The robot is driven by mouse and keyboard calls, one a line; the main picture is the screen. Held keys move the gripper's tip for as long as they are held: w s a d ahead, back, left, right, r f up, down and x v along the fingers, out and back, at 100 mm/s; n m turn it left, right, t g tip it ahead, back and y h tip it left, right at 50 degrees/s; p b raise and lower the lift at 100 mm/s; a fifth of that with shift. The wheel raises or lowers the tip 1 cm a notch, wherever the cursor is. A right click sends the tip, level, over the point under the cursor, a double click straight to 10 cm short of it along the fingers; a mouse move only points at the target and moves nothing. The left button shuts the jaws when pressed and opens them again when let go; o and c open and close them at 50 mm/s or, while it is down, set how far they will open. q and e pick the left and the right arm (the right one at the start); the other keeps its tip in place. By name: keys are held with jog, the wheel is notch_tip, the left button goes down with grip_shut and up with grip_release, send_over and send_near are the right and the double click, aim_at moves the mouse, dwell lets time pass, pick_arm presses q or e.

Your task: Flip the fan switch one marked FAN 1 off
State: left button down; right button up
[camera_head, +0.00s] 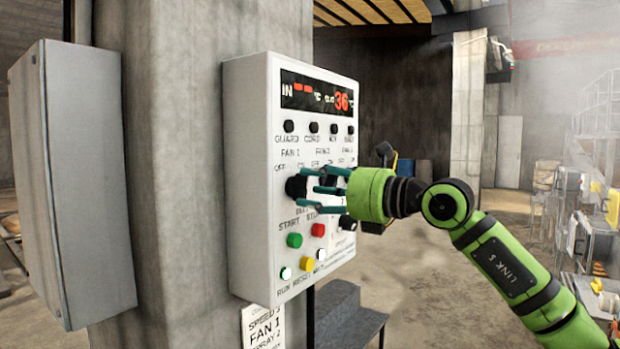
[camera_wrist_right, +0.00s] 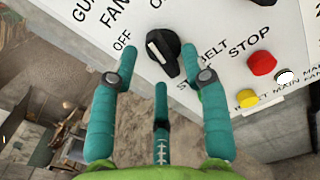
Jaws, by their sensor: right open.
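The white control panel (camera_head: 250,160) is mounted on a concrete pillar. Its black FAN 1 rotary switch (camera_head: 295,186) sits below the FAN 1 label, partly behind my fingers. In the right wrist view the switch (camera_wrist_right: 170,45) has a white pointer line, with OFF printed to its left and FAN partly visible above. My right gripper (camera_head: 313,189) is open at the panel, its teal fingers around the switch. In the wrist view two fingertips (camera_wrist_right: 159,52) flank the switch, with a third finger below; contact cannot be told. My left gripper is not in view.
Green START (camera_head: 294,240) and red STOP (camera_head: 318,230) buttons lie just below the switch. A yellow button (camera_head: 306,263) is lower. Another black knob (camera_head: 347,222) is right of STOP. A grey box (camera_head: 85,180) is on the pillar's left.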

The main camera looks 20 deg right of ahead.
jog(key=shift+w+a, duration=0.45)
jog(key=shift+w, duration=0.1)
grip_shut()
